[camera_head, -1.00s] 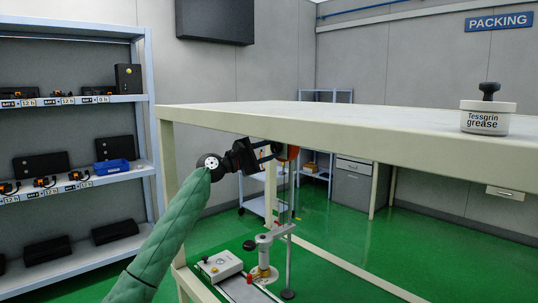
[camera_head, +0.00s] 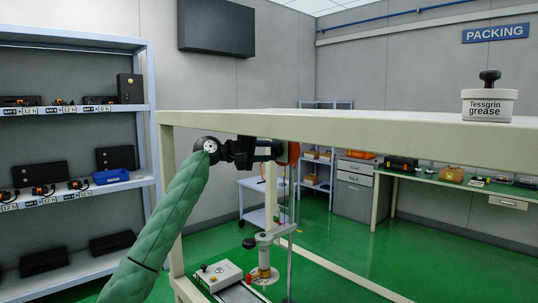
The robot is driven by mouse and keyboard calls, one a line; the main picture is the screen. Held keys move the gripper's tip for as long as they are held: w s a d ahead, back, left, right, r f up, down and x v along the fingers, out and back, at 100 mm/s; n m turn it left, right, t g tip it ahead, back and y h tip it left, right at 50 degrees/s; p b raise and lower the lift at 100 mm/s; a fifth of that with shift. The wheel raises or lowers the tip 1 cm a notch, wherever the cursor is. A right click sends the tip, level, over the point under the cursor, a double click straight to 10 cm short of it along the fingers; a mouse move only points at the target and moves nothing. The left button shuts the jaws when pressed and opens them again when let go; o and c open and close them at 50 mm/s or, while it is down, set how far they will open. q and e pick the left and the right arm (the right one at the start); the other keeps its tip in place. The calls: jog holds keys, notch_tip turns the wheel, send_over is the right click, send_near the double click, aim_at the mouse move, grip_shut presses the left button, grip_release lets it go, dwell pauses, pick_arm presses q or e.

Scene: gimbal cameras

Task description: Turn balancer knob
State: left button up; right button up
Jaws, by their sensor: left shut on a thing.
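The balancer (camera_head: 294,152), an orange and dark round unit, hangs under the front edge of a cream table. A thin line runs from it down to a stand below. My left gripper (camera_head: 277,150) comes in from the left at the same height and is shut on a part at the balancer's near left side, which appears to be its knob. The dark jaws and the shadow under the tabletop hide the knob itself, so its angle cannot be told. My right gripper is out of view.
The cream tabletop (camera_head: 360,122) lies just above my left gripper, with a grease tub (camera_head: 489,104) on it. Its leg (camera_head: 170,190) stands close to my left forearm. Below are a press-like stand (camera_head: 264,255) and a control box (camera_head: 218,275). Shelves (camera_head: 75,196) stand left.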

pick_arm(q)
jog(key=shift+f+m+y, duration=0.15)
jog(key=shift+m+y, duration=0.15)
jog(key=shift+m, duration=0.1)
dwell(0.3)
jog(key=o, duration=0.9)
jog(key=shift+c, duration=0.2)
jog(key=shift+o, duration=0.6)
